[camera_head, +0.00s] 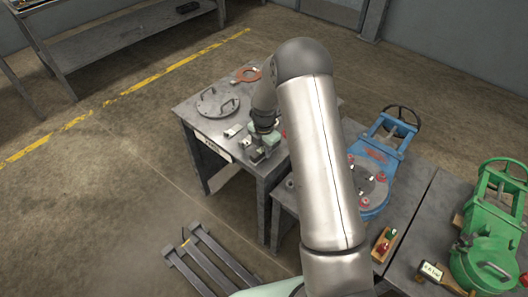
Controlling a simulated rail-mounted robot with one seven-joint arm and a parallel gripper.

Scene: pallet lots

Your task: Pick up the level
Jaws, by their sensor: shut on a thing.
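My gripper (258,154) is at the front right part of the left grey table, pointing down close to the tabletop. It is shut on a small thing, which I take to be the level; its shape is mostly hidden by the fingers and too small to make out. I cannot tell whether it touches the table. My silver arm crosses the middle of the view and covers part of the tables behind it.
The left table (192,105) also bears a round grey lid (218,102) with handles, an orange ring (248,74) and a small pale block (233,130). A blue valve (378,150) and a green valve (490,240) stand right. A dark slatted pallet (215,262) lies on the floor.

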